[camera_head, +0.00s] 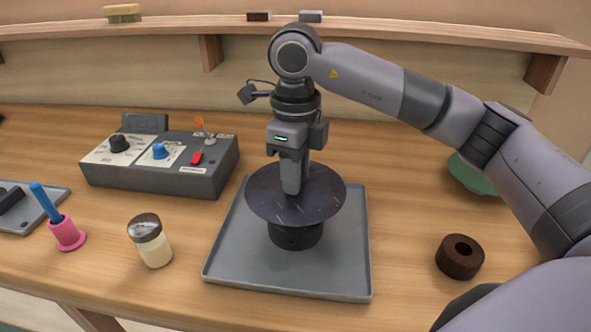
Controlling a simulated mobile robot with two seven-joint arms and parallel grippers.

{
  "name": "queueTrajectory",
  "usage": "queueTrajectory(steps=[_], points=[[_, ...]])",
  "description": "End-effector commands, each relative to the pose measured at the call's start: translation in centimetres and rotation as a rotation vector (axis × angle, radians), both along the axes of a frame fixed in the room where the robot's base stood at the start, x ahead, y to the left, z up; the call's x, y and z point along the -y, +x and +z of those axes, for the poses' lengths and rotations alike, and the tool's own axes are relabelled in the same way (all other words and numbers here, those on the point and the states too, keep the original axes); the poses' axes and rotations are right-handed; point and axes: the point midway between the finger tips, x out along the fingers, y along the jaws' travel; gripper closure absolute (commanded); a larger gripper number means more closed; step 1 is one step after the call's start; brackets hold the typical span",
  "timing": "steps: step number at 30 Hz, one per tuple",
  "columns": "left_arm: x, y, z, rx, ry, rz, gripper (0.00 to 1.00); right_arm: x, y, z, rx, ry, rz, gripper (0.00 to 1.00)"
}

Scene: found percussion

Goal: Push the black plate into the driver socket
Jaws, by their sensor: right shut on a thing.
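The black plate (266,203) is a round, dark disc with light specks. It lies roughly level over the black driver (295,238), a short cylinder standing on a grey tray (340,270). The plate hides the driver's top and its socket, so I cannot tell whether the plate is seated. My right gripper (293,186) comes straight down over the plate's middle and is shut on the plate there. The fingers hide the exact part they hold. My left gripper is not in view.
A grey control box (205,183) with knobs stands left of the tray. A shaker (151,243) and a pink holder (66,234) with a blue stick are front left. A brown ring (460,257) and a green bowl (468,176) are right. A shelf (400,33) runs behind.

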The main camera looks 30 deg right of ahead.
Motion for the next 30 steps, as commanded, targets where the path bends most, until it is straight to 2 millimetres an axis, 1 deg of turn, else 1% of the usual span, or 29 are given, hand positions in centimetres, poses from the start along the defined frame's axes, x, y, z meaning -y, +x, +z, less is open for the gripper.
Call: queueTrajectory(steps=[11,12,13,14,23,26,30], points=[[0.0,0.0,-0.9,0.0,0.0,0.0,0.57,0.0,0.0,-1.1,0.0,0.0,0.0,1.0],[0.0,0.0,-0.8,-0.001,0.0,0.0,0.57,0.0,0.0,-0.9,0.0,0.0,0.0,0.61],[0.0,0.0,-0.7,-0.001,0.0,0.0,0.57,0.0,0.0,-0.9,0.0,0.0,0.0,0.52],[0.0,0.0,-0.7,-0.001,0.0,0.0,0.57,0.0,0.0,-0.9,0.0,0.0,0.0,0.45],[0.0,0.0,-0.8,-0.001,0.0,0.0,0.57,0.0,0.0,-0.8,-0.001,-0.001,0.0,0.45],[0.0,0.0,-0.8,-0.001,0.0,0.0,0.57,0.0,0.0,0.0,0.001,0.0,0.0,0.45],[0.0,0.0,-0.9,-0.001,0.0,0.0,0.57,0.0,0.1,2.4,0.004,0.0,0.0,0.45]])
